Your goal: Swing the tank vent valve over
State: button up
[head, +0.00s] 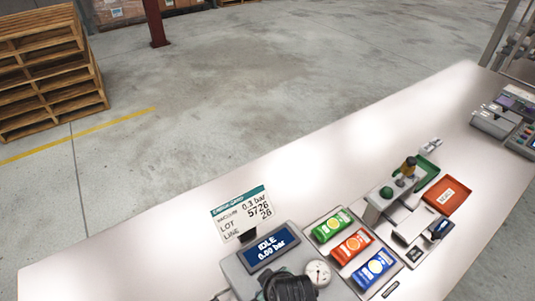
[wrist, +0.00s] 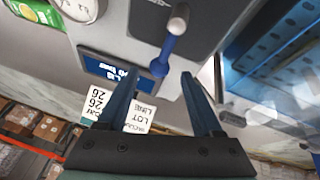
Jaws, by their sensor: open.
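In the wrist view a blue lever (wrist: 167,50), which looks like the vent valve's handle, has a rounded blue end and a grey knob at its other end. It lies over the pale machine body, beside a dark panel (wrist: 150,18). My gripper (wrist: 161,72) is open, with its two blue fingers on either side of the lever's blue end in the picture. Nothing is held, and I cannot tell the depth gap.
A round gauge (head: 318,272) and a card on a stand (head: 243,212) adjoin the display. Green, red and blue packets (head: 351,246) lie in a tray to the right. A sealer-like device (head: 392,200) and orange tray (head: 446,195) stand farther right. The white table's left part (head: 130,255) is clear.

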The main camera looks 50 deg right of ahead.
jog(key=shift+x, duration=1.6)
jog(key=shift+c, duration=0.2)
grip_shut()
